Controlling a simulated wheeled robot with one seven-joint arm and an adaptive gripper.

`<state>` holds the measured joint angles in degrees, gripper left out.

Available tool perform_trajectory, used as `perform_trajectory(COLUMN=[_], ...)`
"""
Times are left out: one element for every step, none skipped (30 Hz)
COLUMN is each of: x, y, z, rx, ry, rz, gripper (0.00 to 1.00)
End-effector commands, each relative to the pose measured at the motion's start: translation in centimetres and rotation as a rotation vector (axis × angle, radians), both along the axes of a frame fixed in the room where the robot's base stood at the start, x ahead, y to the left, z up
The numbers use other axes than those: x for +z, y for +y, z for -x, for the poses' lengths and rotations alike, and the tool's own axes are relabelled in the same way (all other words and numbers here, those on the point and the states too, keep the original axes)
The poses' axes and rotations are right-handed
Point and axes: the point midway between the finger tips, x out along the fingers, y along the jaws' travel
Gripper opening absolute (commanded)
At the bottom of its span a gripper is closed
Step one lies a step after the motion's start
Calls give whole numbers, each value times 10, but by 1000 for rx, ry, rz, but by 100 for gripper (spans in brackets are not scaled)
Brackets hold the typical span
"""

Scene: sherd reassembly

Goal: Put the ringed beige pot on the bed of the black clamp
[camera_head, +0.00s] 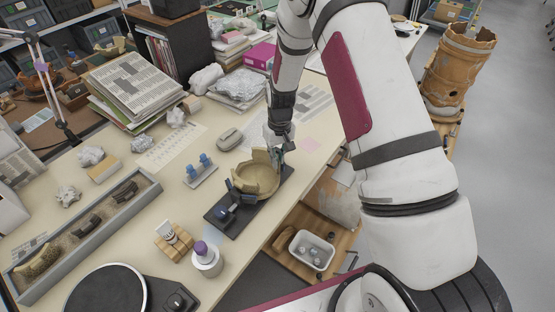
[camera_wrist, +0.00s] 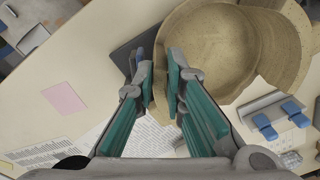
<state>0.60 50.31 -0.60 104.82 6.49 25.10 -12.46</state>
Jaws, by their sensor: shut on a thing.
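The beige pot (camera_head: 262,178) is a wide, broken-rimmed bowl with rings inside. It is upright over the black clamp (camera_head: 240,212), whose flat dark base and blue knob show at its front left. I cannot tell whether the pot touches the bed. My gripper (camera_head: 279,147) is at the pot's far right rim, pointing down. In the wrist view, the teal-padded fingers (camera_wrist: 160,68) are shut on the pot's wall, one inside and one outside. The pot's interior (camera_wrist: 222,45) fills the upper right there. A corner of the clamp's dark base (camera_wrist: 122,58) shows beside the fingers.
A blue-pegged stand (camera_head: 200,172) is left of the clamp. A purple-capped jar (camera_head: 206,260) and wooden block (camera_head: 173,243) are in front. A long grey sherd tray (camera_head: 85,232) and black turntable (camera_head: 107,292) lie left. The table's right edge is close to the clamp.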

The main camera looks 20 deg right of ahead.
Motion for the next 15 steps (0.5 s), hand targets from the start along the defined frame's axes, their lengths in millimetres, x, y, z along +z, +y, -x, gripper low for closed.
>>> perform_trajectory(x=[-4, -6, -8, -9, -10, -10, -10, -10, -10, -10, -10, -10, -11, -11, -13], y=[0, 0, 0, 0, 0, 0, 0, 0, 0, 0, 0, 0, 0, 0, 0], z=[0, -1, -1, -1, -1, -1, -1, -1, -1, -1, -1, -1, -1, -1, -1], rx=[0, 0, 0, 0, 0, 0, 0, 0, 0, 0, 0, 0, 0, 0, 0], ry=[-2, -2, -2, -2, -2, -3, -3, -3, -3, -3, -3, -3, -3, -3, -3], rz=[0, 0, 0, 0, 0, 0, 0, 0, 0, 0, 0, 0, 0, 0, 0], gripper=[0, 0, 0, 0, 0, 0, 0, 0, 0, 0, 0, 0, 0, 0, 0])
